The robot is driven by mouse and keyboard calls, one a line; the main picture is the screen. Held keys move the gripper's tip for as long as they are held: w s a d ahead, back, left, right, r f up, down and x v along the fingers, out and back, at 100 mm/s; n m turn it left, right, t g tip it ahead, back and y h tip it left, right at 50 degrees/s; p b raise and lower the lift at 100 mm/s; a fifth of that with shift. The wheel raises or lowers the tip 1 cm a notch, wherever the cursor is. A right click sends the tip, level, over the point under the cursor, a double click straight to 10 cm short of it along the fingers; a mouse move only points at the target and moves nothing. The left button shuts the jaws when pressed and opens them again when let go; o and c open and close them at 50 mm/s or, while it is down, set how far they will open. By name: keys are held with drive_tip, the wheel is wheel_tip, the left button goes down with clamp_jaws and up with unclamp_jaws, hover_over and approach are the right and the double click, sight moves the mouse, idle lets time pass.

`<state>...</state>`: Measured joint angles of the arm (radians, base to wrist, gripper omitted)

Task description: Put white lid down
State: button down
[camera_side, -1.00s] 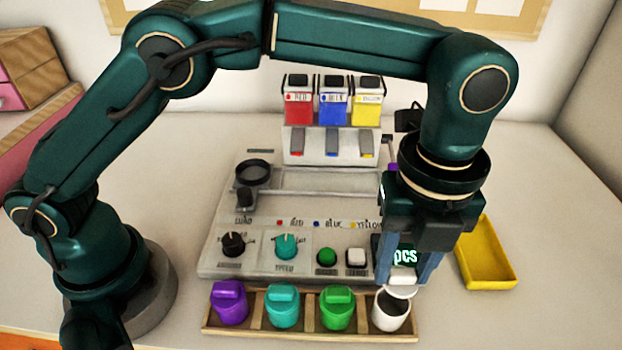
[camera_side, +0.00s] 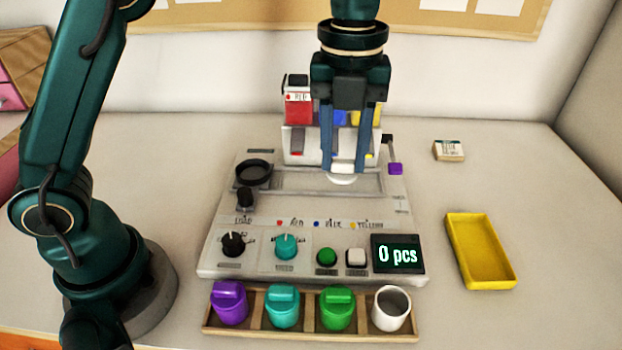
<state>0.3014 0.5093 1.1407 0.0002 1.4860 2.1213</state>
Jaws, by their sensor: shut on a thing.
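My gripper (camera_side: 345,168) is shut on the white lid (camera_side: 342,180), gripping it by its knob. The lid is held over the back part of the grey bead board (camera_side: 300,207), in front of the dispensers. I cannot tell whether it touches the board. The white cup (camera_side: 391,308) stands open at the right end of the wooden rack (camera_side: 258,323).
Lidded purple (camera_side: 230,303), teal (camera_side: 283,306) and green (camera_side: 337,308) cups share the rack. Red (camera_side: 298,108), blue and yellow dispensers stand behind my gripper, partly hidden. A yellow tray (camera_side: 455,250) and a small labelled block (camera_side: 448,151) lie right. The table between them is clear.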

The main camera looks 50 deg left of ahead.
drive_tip(key=w+a+n, duration=0.2)
drive_tip(key=a+n, duration=0.2)
drive_tip(key=a, duration=1.2)
drive_tip(key=s+a+f+n, duration=0.1)
drive_tip(key=s+a+n, duration=0.25)
drive_tip(key=a, duration=0.45)
drive_tip(key=s+a+n, duration=0.2)
drive_tip(key=s+a, duration=0.3)
drive_tip(key=a, duration=0.3)
drive_tip(key=w+d+f, duration=0.2)
drive_tip(key=w, duration=0.1)
drive_tip(key=w+d+f, duration=0.2)
drive_tip(key=w+d, duration=0.1)
drive_tip(key=w+d+f, duration=0.2)
drive_tip(key=w+f, duration=0.1)
drive_tip(key=shift+d, duration=0.15)
drive_tip(key=shift+f, duration=2)
drive_tip(key=shift+f, duration=0.15)
drive_tip(key=c, duration=0.8)
unclamp_jaws()
